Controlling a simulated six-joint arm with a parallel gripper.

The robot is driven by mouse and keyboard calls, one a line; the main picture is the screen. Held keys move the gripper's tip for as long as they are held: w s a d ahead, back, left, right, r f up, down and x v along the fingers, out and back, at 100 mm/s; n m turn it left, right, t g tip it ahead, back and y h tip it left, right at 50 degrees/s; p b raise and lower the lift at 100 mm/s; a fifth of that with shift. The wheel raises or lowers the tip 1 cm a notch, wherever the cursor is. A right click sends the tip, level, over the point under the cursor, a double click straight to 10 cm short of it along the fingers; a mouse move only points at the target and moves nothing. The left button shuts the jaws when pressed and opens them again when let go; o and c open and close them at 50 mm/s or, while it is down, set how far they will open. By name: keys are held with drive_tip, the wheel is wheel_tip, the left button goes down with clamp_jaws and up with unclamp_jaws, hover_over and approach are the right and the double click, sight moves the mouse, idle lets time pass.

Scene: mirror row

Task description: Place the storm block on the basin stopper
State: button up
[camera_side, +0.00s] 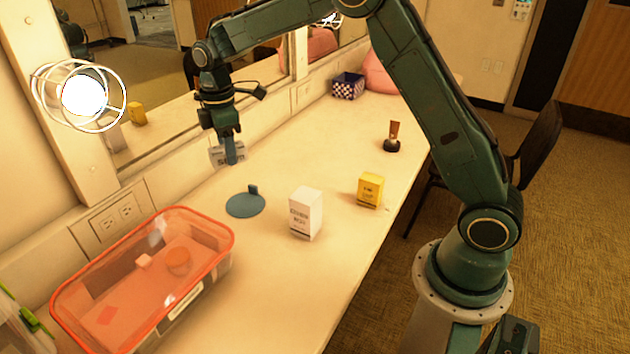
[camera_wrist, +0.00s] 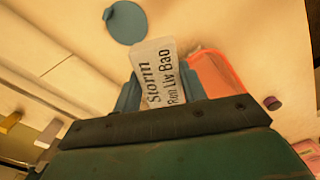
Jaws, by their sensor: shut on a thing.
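The storm block is a pale block with dark lettering; it is between my gripper's fingers in the side view (camera_side: 216,154), and its "Storm" print is readable in the wrist view (camera_wrist: 157,72). My gripper (camera_side: 231,154) is shut on it, fingers pointing down, and holds it above the counter near the mirror wall. The wrist view also shows my gripper's fingertips (camera_wrist: 160,91) on either side of the block. The basin stopper (camera_side: 245,205) is a flat blue disc with a small upright tab, lying bare on the counter below the block; it also shows in the wrist view (camera_wrist: 126,23).
A white box (camera_side: 306,213) stands right of the stopper, with a yellow box (camera_side: 370,190) beyond. A brown-topped item (camera_side: 393,136) and a checkered box (camera_side: 347,86) stand farther back. An orange-rimmed clear bin (camera_side: 215,222) is at front left. The mirror wall borders the counter.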

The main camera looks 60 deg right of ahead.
drive_tip(key=w+d+m, duration=0.2)
drive_tip(key=w+d, duration=0.3)
drive_tip(key=d, duration=0.2)
drive_tip(key=shift+d+f+m, duration=0.15)
drive_tip(key=shift+d+m, duration=0.15)
hover_over(245, 204)
wheel_tip(245, 204, down, 16)
drive_tip(key=shift+r, duration=0.15)
drive_tip(key=shift+f, duration=2.15)
drive_tip(key=shift+f, duration=0.15)
drive_tip(key=o, duration=1)
